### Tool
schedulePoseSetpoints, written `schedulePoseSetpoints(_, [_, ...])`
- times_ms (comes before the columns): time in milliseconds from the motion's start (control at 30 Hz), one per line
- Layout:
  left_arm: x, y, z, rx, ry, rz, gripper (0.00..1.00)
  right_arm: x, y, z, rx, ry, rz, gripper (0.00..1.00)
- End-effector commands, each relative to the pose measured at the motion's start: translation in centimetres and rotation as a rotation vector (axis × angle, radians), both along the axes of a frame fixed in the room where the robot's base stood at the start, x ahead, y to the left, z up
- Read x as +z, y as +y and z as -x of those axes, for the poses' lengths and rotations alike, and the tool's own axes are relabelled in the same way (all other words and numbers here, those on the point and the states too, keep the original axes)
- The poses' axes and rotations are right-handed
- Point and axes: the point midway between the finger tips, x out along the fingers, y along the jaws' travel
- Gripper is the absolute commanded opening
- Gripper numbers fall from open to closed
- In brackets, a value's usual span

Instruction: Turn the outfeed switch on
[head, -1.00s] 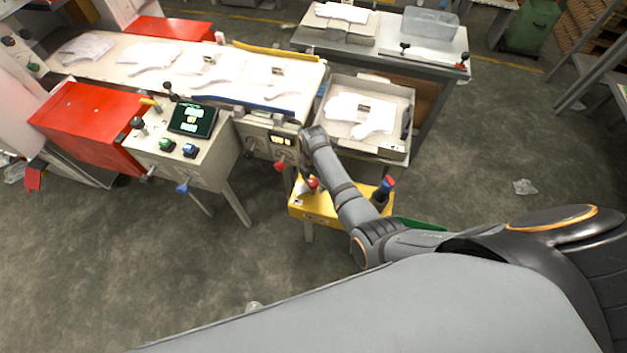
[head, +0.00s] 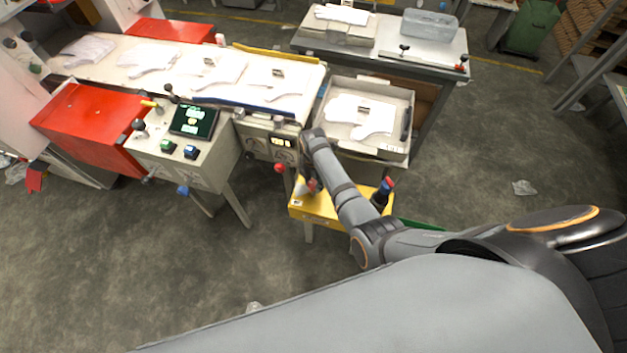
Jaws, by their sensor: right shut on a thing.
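A grey outfeed panel (head: 257,146) faces me at the right end of the glove conveyor. It carries a small lit display (head: 281,142) and round dials or switches (head: 284,156). Which of them is the outfeed switch, and its position, is too small to tell. My right gripper (head: 303,146) is at the panel's right side, close to the right-hand dial. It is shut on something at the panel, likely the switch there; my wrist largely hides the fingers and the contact. My left gripper is out of view.
A red-knobbed lever (head: 280,168) sticks out below the panel. A yellow stand (head: 318,211) with bottles is under my right forearm. A grey tray (head: 367,88) of white gloves stands right of the panel. A control box (head: 183,155) is to the left.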

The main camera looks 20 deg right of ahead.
Motion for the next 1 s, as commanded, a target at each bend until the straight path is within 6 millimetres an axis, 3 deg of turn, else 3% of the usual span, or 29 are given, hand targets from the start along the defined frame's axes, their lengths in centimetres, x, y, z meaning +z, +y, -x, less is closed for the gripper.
schedulePoseSetpoints(400, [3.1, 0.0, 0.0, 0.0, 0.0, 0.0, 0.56, 0.3, -0.1, 0.0, -0.341, 0.002, 0.002, 0.07])
schedulePoseSetpoints(1000, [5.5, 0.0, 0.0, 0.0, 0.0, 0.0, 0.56, 0.1, 0.0, 0.1, -0.911, 0.002, 0.001, 0.07])
